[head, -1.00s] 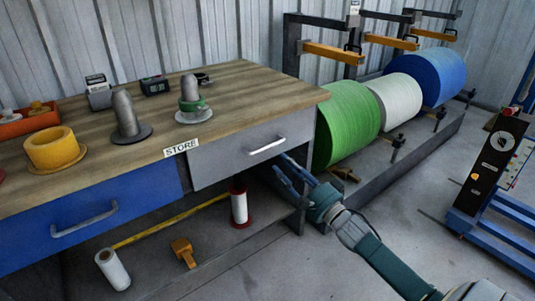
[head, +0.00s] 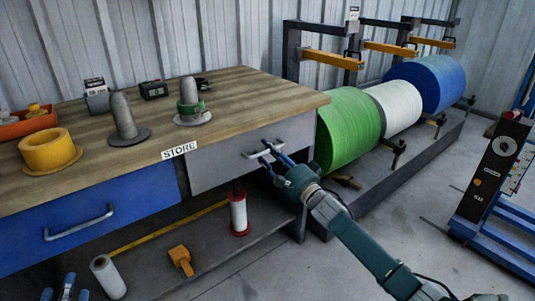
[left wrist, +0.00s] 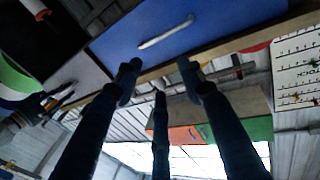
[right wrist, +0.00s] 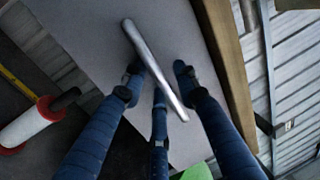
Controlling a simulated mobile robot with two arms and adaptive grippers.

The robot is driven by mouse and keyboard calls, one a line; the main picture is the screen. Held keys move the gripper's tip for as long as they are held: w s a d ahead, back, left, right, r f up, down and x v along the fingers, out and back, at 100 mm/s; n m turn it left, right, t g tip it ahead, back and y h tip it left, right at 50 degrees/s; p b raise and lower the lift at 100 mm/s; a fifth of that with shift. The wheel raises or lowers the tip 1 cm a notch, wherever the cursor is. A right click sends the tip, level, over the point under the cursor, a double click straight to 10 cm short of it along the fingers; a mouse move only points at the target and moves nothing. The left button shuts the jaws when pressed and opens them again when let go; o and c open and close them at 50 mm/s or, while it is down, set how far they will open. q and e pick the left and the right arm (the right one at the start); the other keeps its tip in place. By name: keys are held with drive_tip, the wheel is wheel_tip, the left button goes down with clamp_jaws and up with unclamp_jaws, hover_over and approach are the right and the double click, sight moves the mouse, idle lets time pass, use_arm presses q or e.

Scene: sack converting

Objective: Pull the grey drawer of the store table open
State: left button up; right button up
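The grey drawer (head: 222,163) sits under the right part of the store table (head: 245,93). Its front looks flush with the table, so it is closed. Its metal handle (right wrist: 173,98) runs slantwise between the fingers of my right gripper (right wrist: 160,73) in the right wrist view. Those fingers are spread; I cannot tell whether they touch the bar. In the head view my right gripper (head: 268,155) is at the handle and partly hides it. My left gripper (head: 66,290) is low at the bottom left, with open, empty fingers in the left wrist view (left wrist: 160,75).
A blue drawer (head: 95,215) is left of the grey one. Spindles, a yellow ring (head: 48,150) and an orange tray (head: 25,122) stand on the tabletop. Green, white and blue rolls (head: 347,128) stand on a rack at right. A lower shelf holds small spools (head: 239,215).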

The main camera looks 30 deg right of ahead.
clamp_jaws()
